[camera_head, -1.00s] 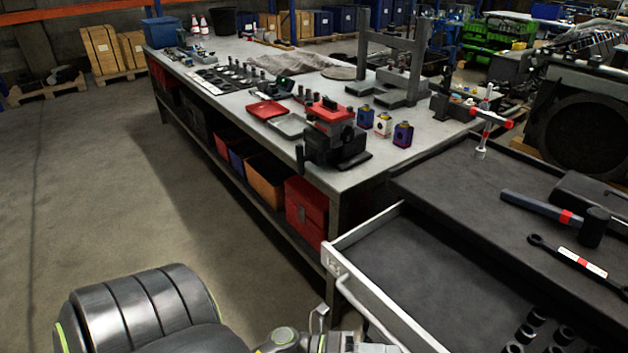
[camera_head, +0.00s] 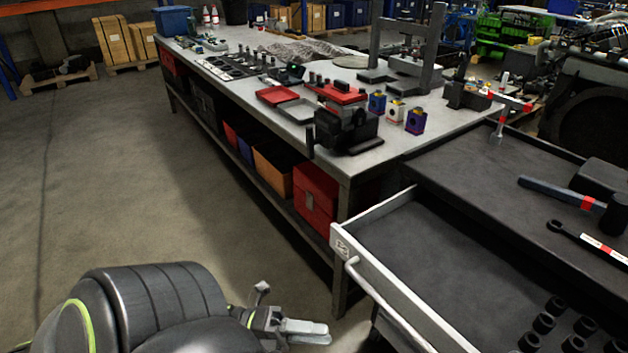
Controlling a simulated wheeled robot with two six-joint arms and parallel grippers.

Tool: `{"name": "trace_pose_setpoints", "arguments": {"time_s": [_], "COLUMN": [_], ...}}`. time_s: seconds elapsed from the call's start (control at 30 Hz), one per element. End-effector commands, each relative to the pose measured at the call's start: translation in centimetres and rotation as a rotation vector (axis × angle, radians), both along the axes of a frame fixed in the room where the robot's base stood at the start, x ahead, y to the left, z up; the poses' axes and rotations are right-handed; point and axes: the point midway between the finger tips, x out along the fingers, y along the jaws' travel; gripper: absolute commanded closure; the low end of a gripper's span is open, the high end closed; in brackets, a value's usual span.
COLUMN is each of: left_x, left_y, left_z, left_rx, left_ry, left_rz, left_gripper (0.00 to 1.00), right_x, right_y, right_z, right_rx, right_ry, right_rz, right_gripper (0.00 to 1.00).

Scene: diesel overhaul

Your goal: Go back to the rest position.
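My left arm comes in at the bottom left. Its gripper (camera_head: 322,332) is low in the view, to the left of the open drawer (camera_head: 400,318) of the tool cabinet. Its two pale fingers lie close together, with nothing seen between them. It looks shut and empty, over the floor and clear of the bench. My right gripper is not in view.
The drawer holds several black sockets (camera_head: 544,322). On the cabinet top lie a hammer (camera_head: 560,193) and a wrench (camera_head: 590,243). Floor (camera_head: 130,190) at left is clear.

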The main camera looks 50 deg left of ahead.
Motion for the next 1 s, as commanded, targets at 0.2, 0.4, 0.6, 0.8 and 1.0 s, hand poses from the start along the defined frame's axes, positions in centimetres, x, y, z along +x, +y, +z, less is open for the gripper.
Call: {"name": "trace_pose_setpoints", "arguments": {"time_s": [0.2, 0.4, 0.6, 0.8, 1.0], "left_x": [0.0, 0.0, 0.9, 3.9, 2.6], "left_y": [0.0, 0.0, 1.0, 6.7, 11.7], "left_z": [0.0, 0.0, -1.5, -10.5, -23.7], "left_rx": [0.0, 0.0, -0.021, -0.179, -0.44], "left_ry": [0.0, 0.0, 0.051, 0.355, 0.762], "left_rz": [0.0, 0.0, 0.059, 0.39, 0.808], "left_gripper": [0.65, 0.65, 0.65, 0.65, 0.65], "right_x": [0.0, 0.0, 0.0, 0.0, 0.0], "right_y": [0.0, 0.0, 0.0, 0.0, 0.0], "right_z": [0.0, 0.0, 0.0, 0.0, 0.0], "right_rx": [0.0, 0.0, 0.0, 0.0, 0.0], "right_ry": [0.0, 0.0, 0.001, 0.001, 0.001], "right_rz": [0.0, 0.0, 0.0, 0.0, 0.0], "right_gripper": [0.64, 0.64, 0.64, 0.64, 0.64]}}
